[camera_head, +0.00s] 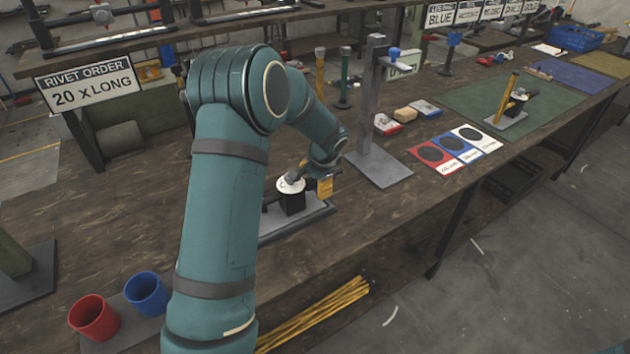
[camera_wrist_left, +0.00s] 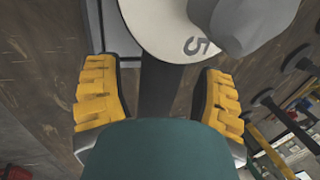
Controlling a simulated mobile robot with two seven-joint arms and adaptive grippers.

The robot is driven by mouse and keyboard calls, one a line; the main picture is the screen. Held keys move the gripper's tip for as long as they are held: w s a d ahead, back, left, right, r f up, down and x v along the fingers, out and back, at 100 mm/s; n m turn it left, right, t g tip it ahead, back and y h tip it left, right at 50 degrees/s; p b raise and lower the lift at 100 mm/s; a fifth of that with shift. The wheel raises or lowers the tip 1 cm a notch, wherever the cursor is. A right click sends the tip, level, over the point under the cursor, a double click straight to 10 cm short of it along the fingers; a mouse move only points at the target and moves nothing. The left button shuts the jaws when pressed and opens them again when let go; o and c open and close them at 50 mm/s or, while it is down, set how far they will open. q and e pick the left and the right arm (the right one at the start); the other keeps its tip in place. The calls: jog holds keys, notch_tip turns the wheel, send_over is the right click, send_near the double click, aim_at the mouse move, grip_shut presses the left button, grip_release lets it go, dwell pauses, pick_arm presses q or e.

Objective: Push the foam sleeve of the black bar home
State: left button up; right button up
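A small press (camera_head: 291,202) with a black body, white dial and grey cap stands on a grey plate on the bench in the head view. Its dial (camera_wrist_left: 178,25), marked 5, shows large in the left wrist view. A black bar (camera_wrist_left: 165,88) runs from under the dial toward my palm. I cannot tell where its foam sleeve begins or ends. My left gripper (camera_wrist_left: 163,95) has its yellow-padded fingers on either side of the bar, with gaps showing on both sides. In the head view the gripper (camera_head: 325,186) is at the press, partly hidden by my arm. My right gripper is out of view.
A tall grey post (camera_head: 372,110) stands just behind the press. A second press (camera_head: 516,102) with a yellow bar stands farther right. Red (camera_head: 94,317) and blue (camera_head: 147,293) cups stand at the lower left. Yellow rods (camera_head: 318,315) lie below the bench's front edge.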

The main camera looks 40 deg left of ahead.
pick_arm(q)
jog(key=v, duration=1.2)
dwell(0.4)
